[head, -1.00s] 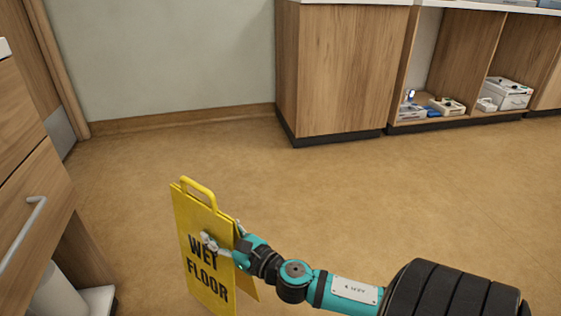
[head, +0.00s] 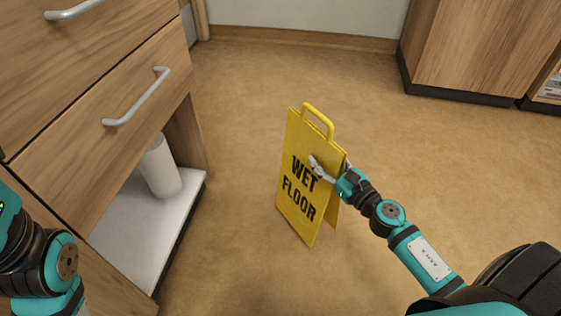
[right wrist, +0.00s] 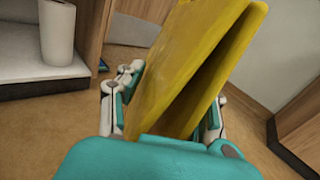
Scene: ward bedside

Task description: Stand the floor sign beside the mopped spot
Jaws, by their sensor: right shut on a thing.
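The yellow floor sign (head: 299,205), lettered WET FLOOR, is upright in the middle of the head view, its two panels slightly spread at the bottom. My right gripper (head: 330,174) is shut on its side edge, one finger across the front panel. In the right wrist view the sign (right wrist: 190,62) fills the middle between the fingers. Whether its lower edges touch the floor (head: 240,130) I cannot tell. No mopped spot can be made out. Part of my left arm shows at the left edge of the head view; its gripper is out of frame.
A wooden drawer cabinet (head: 110,75) stands close on the left, with a white roll (head: 160,168) on its low white shelf (head: 130,225). Another wooden cabinet (head: 480,45) is at the back right.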

